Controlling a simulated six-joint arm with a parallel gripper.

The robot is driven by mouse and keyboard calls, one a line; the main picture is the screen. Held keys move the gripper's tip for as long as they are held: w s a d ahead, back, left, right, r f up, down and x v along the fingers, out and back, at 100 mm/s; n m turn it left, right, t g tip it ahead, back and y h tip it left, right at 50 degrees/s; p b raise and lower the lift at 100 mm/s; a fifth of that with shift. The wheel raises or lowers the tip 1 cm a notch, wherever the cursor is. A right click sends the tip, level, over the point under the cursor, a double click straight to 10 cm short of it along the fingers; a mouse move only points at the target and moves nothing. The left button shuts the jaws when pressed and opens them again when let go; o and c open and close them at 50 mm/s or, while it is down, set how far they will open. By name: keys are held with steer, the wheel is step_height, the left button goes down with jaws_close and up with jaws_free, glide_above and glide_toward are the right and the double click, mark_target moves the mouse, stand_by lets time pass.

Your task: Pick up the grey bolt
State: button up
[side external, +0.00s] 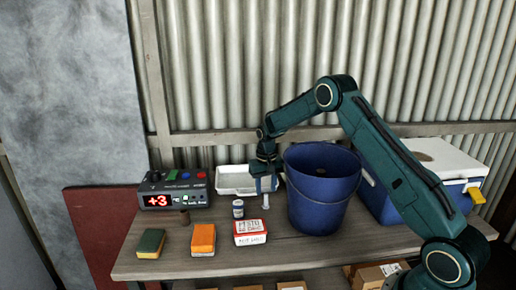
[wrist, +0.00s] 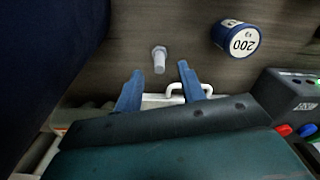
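The grey bolt (wrist: 159,59) is on the wooden table, just beyond my fingertips in the wrist view. It has a wider head and a pale shaft pointing toward my gripper. In the side view the bolt (side external: 265,202) is small and pale, right below my fingers. My gripper (wrist: 160,71) is open, with its two blue fingers apart and nothing between them. In the side view my gripper (side external: 266,184) points down above the bolt, beside the blue bucket. I cannot tell whether the bolt stands or lies.
A blue bucket (side external: 322,192) stands close right of the bolt. A white tray (side external: 232,181) lies behind, and a small labelled jar (wrist: 237,38) stands close by. A red-white box (side external: 250,233), two sponges (side external: 203,239), a display box (side external: 175,190) and a cooler (side external: 440,160) are around.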

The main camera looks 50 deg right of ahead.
mark_target(266, 205)
steer(key=shift+d+f, duration=0.15)
steer(key=shift+f, duration=2.3)
jaws_close()
